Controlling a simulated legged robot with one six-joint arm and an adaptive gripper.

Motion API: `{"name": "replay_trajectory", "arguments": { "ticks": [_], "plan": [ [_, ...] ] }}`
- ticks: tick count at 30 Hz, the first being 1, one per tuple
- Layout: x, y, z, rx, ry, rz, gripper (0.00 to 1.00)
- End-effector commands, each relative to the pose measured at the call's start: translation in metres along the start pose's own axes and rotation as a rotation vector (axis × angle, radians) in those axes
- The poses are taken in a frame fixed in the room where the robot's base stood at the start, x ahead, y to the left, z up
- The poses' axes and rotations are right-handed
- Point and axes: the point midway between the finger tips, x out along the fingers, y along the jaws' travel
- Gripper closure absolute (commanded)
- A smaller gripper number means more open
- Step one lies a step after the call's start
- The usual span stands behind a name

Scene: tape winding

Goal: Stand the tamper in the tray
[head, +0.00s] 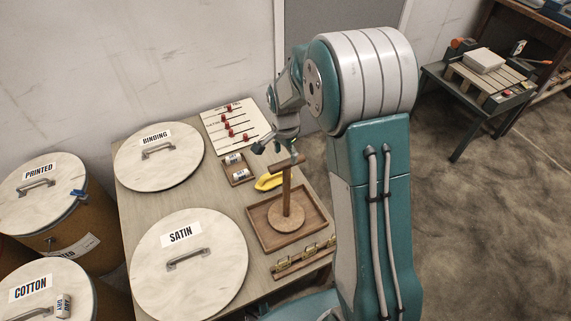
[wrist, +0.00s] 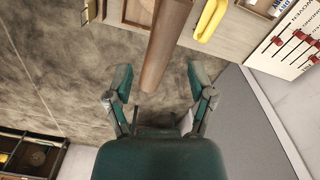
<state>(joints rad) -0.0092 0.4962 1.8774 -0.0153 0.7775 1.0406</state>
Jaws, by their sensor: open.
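The wooden tamper (head: 286,210) stands upright on its round base inside the square wooden tray (head: 257,232). Its post rises to a short crossbar at the top. My gripper (head: 276,147) is open and empty just above the crossbar in the head view. In the wrist view, a wooden part of the tamper (wrist: 167,45) runs down from the top edge towards the space between the spread fingers (wrist: 158,80). I see no finger pressed on it. A piece of the tray (wrist: 138,12) shows at the top of the wrist view.
A yellow object (head: 268,181) lies behind the tray, near a small holder (head: 239,170) with white labelled items. A board with red sliders (head: 234,127) is at the back. A brass-fitted rail (head: 303,259) lies in front. Large round lids (head: 215,275) fill the left.

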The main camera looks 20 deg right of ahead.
Motion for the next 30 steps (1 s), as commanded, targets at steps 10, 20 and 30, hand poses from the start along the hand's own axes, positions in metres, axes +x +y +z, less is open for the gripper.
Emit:
{"name": "replay_trajectory", "arguments": {
  "ticks": [10, 20, 30],
  "plan": [
    [-0.048, 0.000, 0.000, -0.001, 0.000, -0.001, 0.29],
    [-0.122, 0.040, 0.022, -0.212, 0.067, -0.093, 0.29],
    [-0.193, 0.115, 0.066, -0.550, 0.205, -0.198, 0.29]
  ]
}}
